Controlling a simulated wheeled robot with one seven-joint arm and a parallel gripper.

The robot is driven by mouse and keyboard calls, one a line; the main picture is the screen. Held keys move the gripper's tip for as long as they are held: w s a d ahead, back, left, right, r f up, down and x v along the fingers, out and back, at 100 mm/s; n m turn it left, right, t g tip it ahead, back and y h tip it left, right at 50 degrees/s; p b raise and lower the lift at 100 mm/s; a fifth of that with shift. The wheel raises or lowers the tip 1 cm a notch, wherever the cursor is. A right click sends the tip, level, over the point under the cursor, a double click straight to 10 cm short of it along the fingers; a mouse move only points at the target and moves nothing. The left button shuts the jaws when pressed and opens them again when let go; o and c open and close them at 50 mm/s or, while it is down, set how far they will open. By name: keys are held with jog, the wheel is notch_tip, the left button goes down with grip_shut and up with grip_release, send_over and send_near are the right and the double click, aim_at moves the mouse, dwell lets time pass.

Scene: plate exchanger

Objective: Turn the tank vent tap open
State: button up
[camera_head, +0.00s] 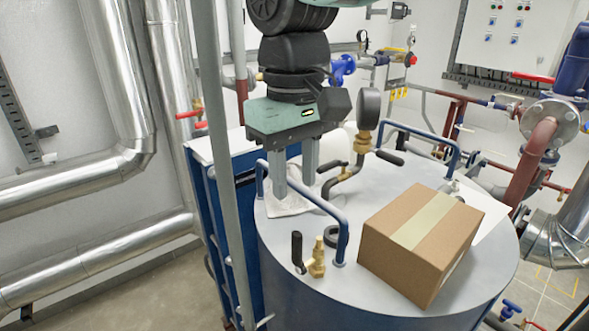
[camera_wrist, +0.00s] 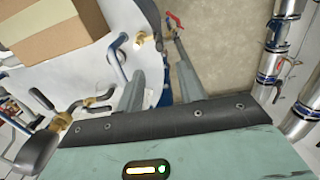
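A small brass tap (camera_head: 316,260) with a black lever (camera_head: 297,250) stands near the front rim of the tank's grey lid (camera_head: 345,282); I take it for the vent tap. The lever stands up to the left of the brass body. The brass body also shows at the top of the wrist view (camera_wrist: 139,41). My gripper (camera_head: 294,188) is open and empty, pointing down above the left part of the lid, behind the tap and apart from it. In the wrist view, the two fingers (camera_wrist: 160,70) are spread with nothing between them.
A blue rail (camera_head: 318,203) arches between my gripper and the tap. A cardboard box (camera_head: 420,240) sits right of the tap. Behind stands a pressure gauge (camera_head: 368,107) on brass piping with black levers. A grey post (camera_head: 222,150) stands left. The air in front of the tap looks clear.

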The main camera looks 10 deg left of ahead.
jog(key=shift+r, duration=1.15)
jog(key=shift+f, duration=0.15)
